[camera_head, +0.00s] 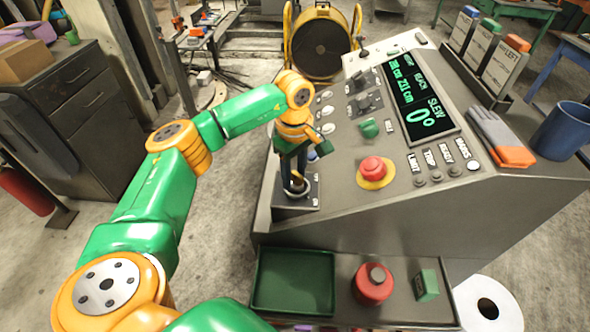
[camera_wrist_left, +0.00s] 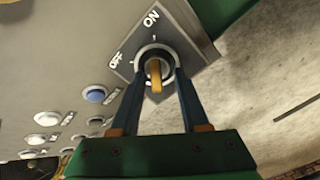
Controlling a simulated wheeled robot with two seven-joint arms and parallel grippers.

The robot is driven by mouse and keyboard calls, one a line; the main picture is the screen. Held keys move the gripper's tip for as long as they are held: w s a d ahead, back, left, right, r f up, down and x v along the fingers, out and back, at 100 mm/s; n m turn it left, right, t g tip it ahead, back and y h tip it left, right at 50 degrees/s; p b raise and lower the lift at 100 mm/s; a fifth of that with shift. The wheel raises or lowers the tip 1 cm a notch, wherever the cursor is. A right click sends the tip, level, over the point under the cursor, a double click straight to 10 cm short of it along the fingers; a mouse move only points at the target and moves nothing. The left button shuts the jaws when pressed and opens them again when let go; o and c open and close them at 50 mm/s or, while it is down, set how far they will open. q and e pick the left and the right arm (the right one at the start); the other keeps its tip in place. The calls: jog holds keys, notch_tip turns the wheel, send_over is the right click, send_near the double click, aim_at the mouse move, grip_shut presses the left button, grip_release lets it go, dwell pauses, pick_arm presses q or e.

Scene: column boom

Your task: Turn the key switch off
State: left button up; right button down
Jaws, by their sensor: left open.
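The key switch (camera_wrist_left: 155,72) has an orange-yellow key in a round dark collar on a grey plate marked ON and OFF. The key stands lengthwise in the wrist view, in line with the ON mark. In the head view the switch plate (camera_head: 309,190) is at the console's left front corner, with the key largely hidden by my gripper. My left gripper (camera_head: 296,178) points down over it. In the wrist view its two fingers (camera_wrist_left: 159,80) are open, one on each side of the key. I cannot tell whether they touch it. My right gripper is not in view.
The grey console carries a red emergency button (camera_head: 373,168), a green knob (camera_head: 369,128), a lit display (camera_head: 416,100) and several small buttons. Gloves (camera_head: 500,137) and a blue mug (camera_head: 563,130) are at the right. A green tray (camera_head: 262,300) lies on the lower shelf.

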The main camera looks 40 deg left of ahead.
pick_arm(q)
jog(key=shift+w+f, duration=0.1)
jog(key=shift+w, duration=0.2)
jog(key=shift+c, duration=0.6)
grip_shut()
jog(key=n, duration=0.7)
jog(key=shift+s+n, duration=0.2)
jog(key=shift+n, duration=0.2)
jog(key=n, duration=0.4)
jog(key=shift+d, duration=0.1)
jog(key=shift+r+n, duration=0.2)
jog(key=shift+n, duration=1.8)
